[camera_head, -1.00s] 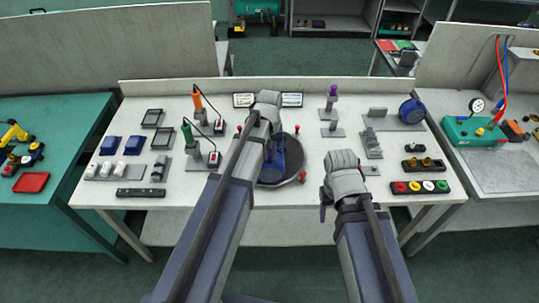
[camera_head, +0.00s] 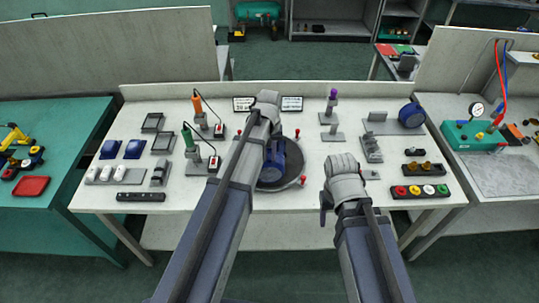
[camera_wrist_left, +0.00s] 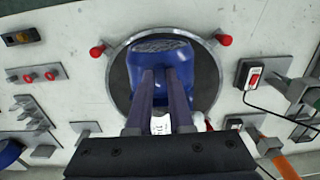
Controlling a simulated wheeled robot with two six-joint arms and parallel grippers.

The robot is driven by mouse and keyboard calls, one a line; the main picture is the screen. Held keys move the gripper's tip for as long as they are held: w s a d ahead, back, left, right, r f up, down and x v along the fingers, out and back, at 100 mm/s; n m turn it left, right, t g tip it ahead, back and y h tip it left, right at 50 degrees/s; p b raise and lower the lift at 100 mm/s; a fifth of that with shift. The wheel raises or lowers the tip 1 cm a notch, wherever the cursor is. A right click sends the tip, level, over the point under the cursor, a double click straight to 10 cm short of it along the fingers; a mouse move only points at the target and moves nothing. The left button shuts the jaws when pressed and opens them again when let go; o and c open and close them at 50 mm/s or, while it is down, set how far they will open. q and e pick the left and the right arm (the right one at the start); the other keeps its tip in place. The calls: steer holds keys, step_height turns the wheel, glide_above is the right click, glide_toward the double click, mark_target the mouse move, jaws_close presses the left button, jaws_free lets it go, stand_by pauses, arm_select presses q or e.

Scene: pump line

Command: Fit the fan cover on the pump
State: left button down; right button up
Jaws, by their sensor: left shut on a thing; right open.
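My left gripper (camera_wrist_left: 159,75) reaches down over the round dark turntable (camera_head: 292,178); its fingertips are hidden in the head view. In the left wrist view the fingers are close together on a blue part with a grey mesh face, which looks like the fan cover (camera_wrist_left: 176,50). The blue pump (camera_head: 291,158) on the turntable is partly hidden by my left arm. I cannot tell where cover and pump meet, or whether the cover is seated. My right gripper (camera_head: 328,205) is open and empty over the table's front, right of the turntable.
Red knobs (camera_wrist_left: 225,39) stand around the turntable. A blue round part (camera_head: 411,115) is on a grey stand at the back right. Two corded tools (camera_head: 190,140) stand left of the turntable. A strip of coloured buttons (camera_head: 420,191) lies front right. The table's front middle is clear.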

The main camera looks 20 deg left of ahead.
arm_select(q)
steer(key=c, duration=0.7)
jaws_free()
steer(key=shift+c, duration=0.2)
steer(key=shift+r, duration=0.1)
steer(key=shift+r+p, duration=2.9)
steer(key=shift+p, duration=0.1)
step_height(320, 180, up, 8)
steer(key=p, duration=0.8)
steer(key=shift+f, duration=0.1)
steer(key=s+d+f+m+b, duration=0.2)
steer(key=s+d+f+b, duration=0.2)
steer(key=s, duration=0.2)
steer(key=s+d+f+m+b, duration=0.2)
steer(key=s+d+f+b, duration=0.2)
steer(key=s, duration=0.3)
steer(key=s+d+f+m+y+b, duration=0.1)
steer(key=s+d+f+m+b, duration=0.2)
steer(key=s, duration=0.3)
steer(key=shift+s+d+f+b, duration=0.3)
steer(key=shift+d+f+b, duration=0.2)
steer(key=shift+f+b, duration=0.35)
